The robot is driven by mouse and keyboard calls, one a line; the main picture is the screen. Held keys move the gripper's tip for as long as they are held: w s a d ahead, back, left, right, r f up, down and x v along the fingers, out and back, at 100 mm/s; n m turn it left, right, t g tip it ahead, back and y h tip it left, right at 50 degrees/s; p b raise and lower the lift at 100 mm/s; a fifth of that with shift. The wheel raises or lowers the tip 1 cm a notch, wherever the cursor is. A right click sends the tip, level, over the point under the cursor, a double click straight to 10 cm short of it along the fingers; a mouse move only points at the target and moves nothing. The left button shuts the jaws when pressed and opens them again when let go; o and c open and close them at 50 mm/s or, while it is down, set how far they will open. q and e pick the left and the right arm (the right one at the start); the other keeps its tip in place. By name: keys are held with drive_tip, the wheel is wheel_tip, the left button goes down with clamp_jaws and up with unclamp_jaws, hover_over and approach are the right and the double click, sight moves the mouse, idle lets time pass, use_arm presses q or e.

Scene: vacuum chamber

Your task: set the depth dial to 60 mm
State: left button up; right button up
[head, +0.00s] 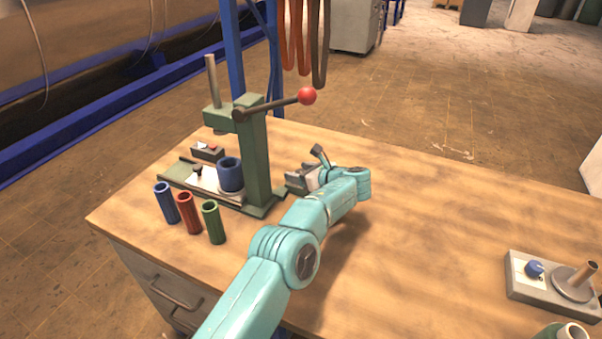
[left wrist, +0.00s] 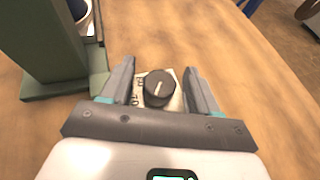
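A dark round dial knob (left wrist: 159,86) with a light pointer line sits on a pale scale plate (left wrist: 138,95) in the left wrist view. Numbers on the plate are partly visible but too small to read surely. My left gripper (left wrist: 160,73) is open, with one finger on each side of the knob and gaps showing between. In the head view my left gripper (head: 308,174) is low over the table, just right of the green press (head: 256,160); the knob is hidden there behind my gripper and arm. My right gripper is not in view.
Blue, red and green tubes (head: 188,212) stand left of the press. A blue ring part (head: 230,176) sits under it. The press lever with a red ball (head: 307,96) reaches over the area. A box with a blue knob (head: 534,268) stands at right. The table's middle is clear.

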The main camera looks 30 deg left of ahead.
use_arm(q)
drive_tip(key=shift+s+d+r, duration=0.1)
drive_tip(key=shift+d, duration=0.45)
drive_tip(key=b+v, duration=0.1)
drive_tip(key=v, duration=1.4)
drive_tip(key=shift+r, duration=0.15)
